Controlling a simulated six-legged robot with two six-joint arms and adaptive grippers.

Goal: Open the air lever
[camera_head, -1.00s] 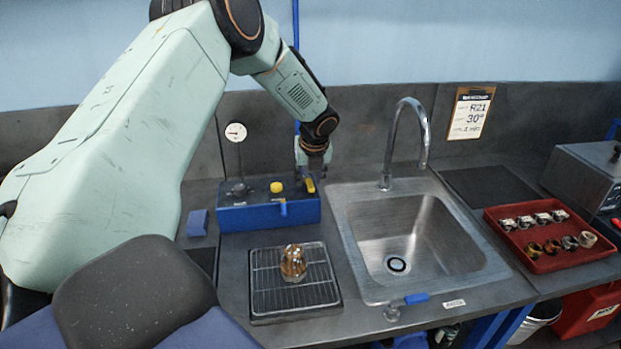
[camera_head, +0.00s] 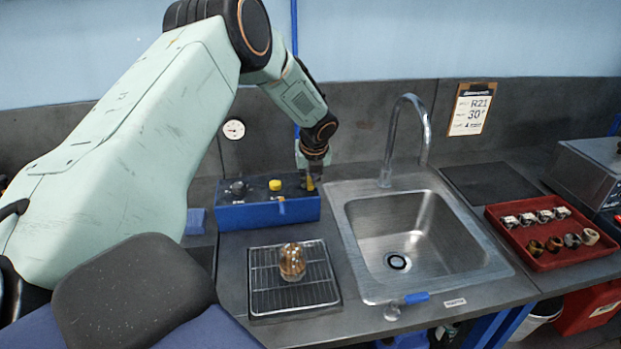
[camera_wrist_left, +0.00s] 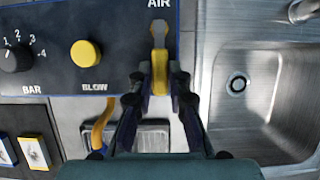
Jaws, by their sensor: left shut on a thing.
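The air lever is a yellow handle (camera_wrist_left: 159,66) under the AIR label on the blue control box (camera_head: 268,214). In the left wrist view it points down the picture, between my fingers. My left gripper (camera_wrist_left: 160,82) is shut on the lever, one finger on each side. In the head view my left gripper (camera_head: 311,182) reaches down to the right end of the box and hides most of the lever. My right gripper is not in view.
The box also carries a black BAR knob (camera_wrist_left: 18,57) and a yellow BLOW button (camera_wrist_left: 86,53). A steel sink (camera_head: 418,235) with a tall tap (camera_head: 425,130) stands right of the box. A wire rack (camera_head: 262,292) with an amber glass piece (camera_head: 292,262) lies in front.

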